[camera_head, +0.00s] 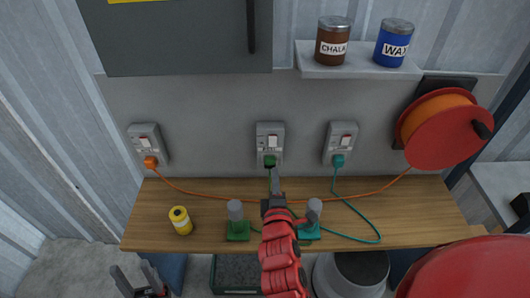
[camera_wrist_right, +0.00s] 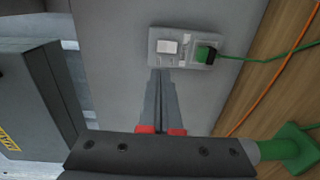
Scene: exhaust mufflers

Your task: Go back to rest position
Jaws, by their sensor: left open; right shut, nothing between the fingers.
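My right gripper (camera_head: 272,172) reaches up from the bottom middle of the head view, in front of the middle wall socket (camera_head: 270,136). Its fingers are shut and empty. In the right wrist view its fingertips (camera_wrist_right: 161,72) are by the socket (camera_wrist_right: 179,47), beside the green plug (camera_wrist_right: 206,53). The green plug (camera_head: 270,160) is in that socket, just above the fingertips in the head view. My left gripper (camera_head: 135,278) is low at the bottom left of the head view, in front of the bench, open and empty.
An orange cable and a teal cable cross the bench. A red reel (camera_head: 447,130) hangs at the right; a shelf (camera_head: 356,71) holds two tins.

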